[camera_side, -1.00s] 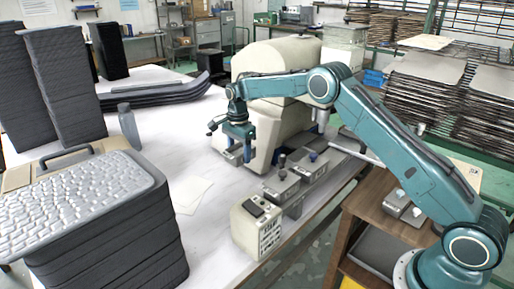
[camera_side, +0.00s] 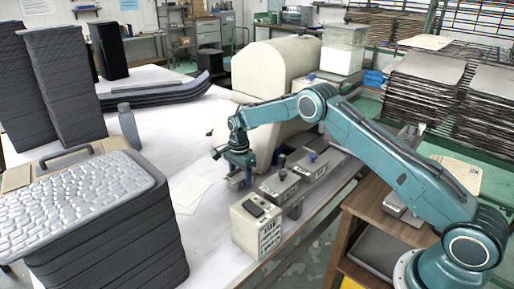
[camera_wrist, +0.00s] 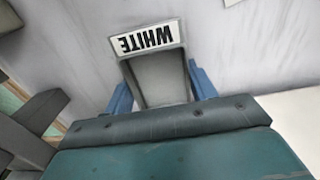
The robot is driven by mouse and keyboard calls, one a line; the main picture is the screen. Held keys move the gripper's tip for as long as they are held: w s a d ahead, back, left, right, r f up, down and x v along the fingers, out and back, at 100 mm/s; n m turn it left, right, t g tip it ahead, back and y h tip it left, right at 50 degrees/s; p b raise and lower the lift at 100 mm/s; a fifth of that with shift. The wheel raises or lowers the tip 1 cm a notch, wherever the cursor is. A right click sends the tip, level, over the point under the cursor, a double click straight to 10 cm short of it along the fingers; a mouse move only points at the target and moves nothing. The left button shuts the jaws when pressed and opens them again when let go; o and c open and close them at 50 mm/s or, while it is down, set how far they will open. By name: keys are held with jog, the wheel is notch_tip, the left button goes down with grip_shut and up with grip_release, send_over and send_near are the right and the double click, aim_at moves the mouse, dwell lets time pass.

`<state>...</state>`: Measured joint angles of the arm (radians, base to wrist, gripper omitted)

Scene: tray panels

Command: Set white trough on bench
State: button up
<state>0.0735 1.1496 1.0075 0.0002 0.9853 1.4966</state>
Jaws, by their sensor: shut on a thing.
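My gripper (camera_wrist: 161,88) is shut on a grey trough (camera_wrist: 162,75) with a white label reading "WHITE". The label appears upside down in the wrist view, and a blue finger lies on each side of the trough. In the side view, my gripper (camera_side: 239,172) points down near the right part of the white bench (camera_side: 155,100), and the trough (camera_side: 236,182) shows only small and partly hidden beneath it. I cannot tell whether the trough touches the bench top.
Grey lidded boxes (camera_side: 280,187) stand just right of my gripper, and a cream box (camera_side: 250,230) stands in front. A large cream machine (camera_side: 275,75) is behind. Stacked dark panels (camera_side: 110,235) fill the left front. Bench around the paper sheet (camera_side: 190,192) is clear.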

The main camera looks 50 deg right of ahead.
jog(key=shift+f, duration=0.85)
jog(key=shift+f, duration=0.1)
jog(key=o, duration=1.2)
jog(key=shift+f, duration=0.1)
jog(key=shift+c, duration=0.2)
jog(key=shift+r, duration=0.2)
notch_tip(320, 180, up, 12)
